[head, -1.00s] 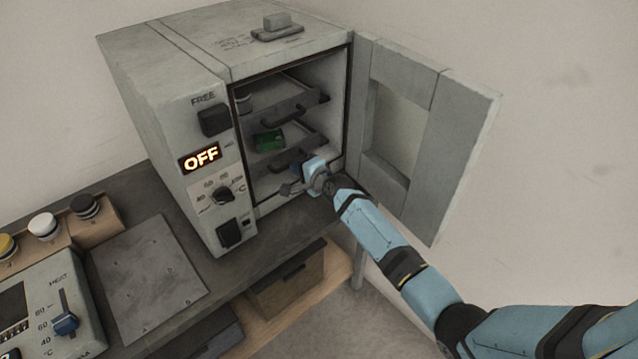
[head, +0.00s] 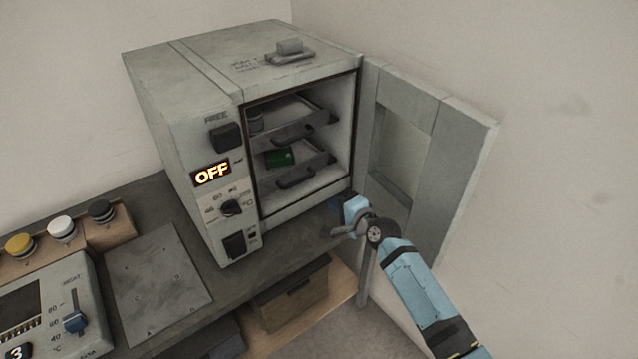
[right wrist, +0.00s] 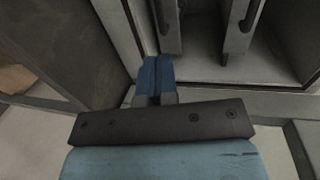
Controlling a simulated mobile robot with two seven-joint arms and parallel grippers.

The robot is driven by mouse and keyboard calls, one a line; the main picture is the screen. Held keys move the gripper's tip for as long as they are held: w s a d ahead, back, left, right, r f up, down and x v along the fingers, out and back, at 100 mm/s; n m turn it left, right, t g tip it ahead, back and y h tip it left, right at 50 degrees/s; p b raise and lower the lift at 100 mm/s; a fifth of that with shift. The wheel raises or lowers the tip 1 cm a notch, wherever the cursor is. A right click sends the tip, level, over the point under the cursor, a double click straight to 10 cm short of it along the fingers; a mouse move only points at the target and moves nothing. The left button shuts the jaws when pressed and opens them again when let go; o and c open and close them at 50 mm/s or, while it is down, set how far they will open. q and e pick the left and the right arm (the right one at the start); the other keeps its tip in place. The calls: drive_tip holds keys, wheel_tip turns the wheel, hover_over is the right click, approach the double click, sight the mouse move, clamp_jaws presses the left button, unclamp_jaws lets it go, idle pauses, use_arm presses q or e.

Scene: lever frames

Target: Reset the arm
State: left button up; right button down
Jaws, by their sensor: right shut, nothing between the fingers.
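My right arm comes in from the lower right in the head view. Its gripper (head: 338,203) is just outside the open front of the grey oven (head: 190,120), near the lower right corner of the opening. In the right wrist view the blue fingers of the gripper (right wrist: 155,75) are shut together with nothing between them. The oven door (head: 425,150) stands open to the right. My left gripper is not in view.
The oven display (head: 211,173) reads OFF. On the bench (head: 150,205) are a flat grey plate (head: 160,280), a control box (head: 60,300) with a blue slider, and yellow, white and black knobs. A drawer (head: 290,293) is below. The open door limits room at right.

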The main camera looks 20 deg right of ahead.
drive_tip(key=s+a+f+n+g+h+p, duration=0.1)
drive_tip(key=s+n, duration=0.7)
drive_tip(key=s, duration=0.8)
drive_tip(key=s+a+f+n+g+h+p, duration=0.1)
drive_tip(key=s+f+n+p, duration=0.3)
drive_tip(key=s, duration=1.3)
wheel_tip(320, 180, down, 3)
drive_tip(key=a+n+g, duration=0.1)
drive_tip(key=n, duration=0.3)
drive_tip(key=shift+s+r+n+g, duration=0.2)
drive_tip(key=shift+s+n+g, duration=0.1)
drive_tip(key=shift+n, duration=0.1)
drive_tip(key=c, duration=1.8)
unclamp_jaws()
drive_tip(key=shift+c, duration=0.2)
